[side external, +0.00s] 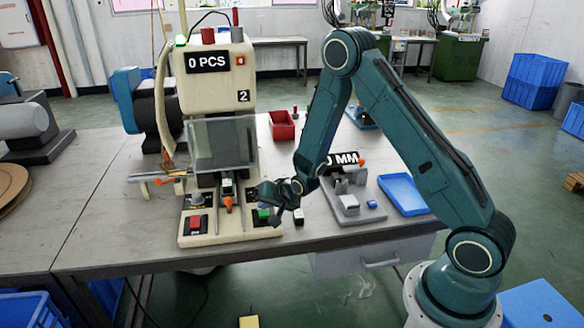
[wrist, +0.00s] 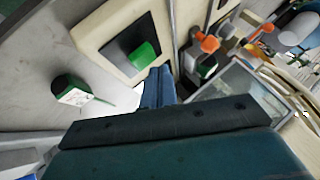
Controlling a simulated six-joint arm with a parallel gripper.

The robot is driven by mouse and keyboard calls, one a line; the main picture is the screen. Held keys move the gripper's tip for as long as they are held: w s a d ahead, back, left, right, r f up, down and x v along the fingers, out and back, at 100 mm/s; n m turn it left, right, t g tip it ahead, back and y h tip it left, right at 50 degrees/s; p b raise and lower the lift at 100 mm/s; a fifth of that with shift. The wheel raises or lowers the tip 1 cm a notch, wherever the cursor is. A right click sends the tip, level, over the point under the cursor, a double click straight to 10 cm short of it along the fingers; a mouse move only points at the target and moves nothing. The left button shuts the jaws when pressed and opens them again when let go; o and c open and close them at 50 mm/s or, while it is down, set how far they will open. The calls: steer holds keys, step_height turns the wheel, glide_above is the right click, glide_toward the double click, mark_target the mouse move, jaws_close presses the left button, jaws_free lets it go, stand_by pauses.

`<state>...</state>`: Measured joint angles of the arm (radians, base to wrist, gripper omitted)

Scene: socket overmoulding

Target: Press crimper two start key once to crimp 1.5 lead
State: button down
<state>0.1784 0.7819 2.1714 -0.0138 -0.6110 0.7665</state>
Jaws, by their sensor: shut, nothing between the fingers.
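Crimper two (side external: 215,75) is a cream machine marked "2", with a display (side external: 208,61) reading "0 PCS". Its green start key (side external: 263,214) is at the right front of its base. The key also shows in the wrist view (wrist: 143,55) as a green button on a dark plate. My gripper (side external: 277,216) is low beside the key, its fingers shut and empty. In the wrist view the blue fingertips (wrist: 158,84) are close to the key; I cannot tell whether they touch it. An orange-and-green piece (side external: 228,200) sits at the crimper's working spot; I cannot identify a lead for certain.
A clear guard (side external: 222,143) hangs over the working area. A red key (side external: 195,224) is at the base's left. A small green-and-white block (side external: 299,216) stands on the table, right of the base. A grey fixture (side external: 349,200), blue tray (side external: 403,194) and red bin (side external: 282,126) are farther right.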

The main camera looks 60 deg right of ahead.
mark_target(266, 215)
steer(key=shift+f, duration=0.9)
stand_by(1.1)
steer(key=shift+r, duration=3.5)
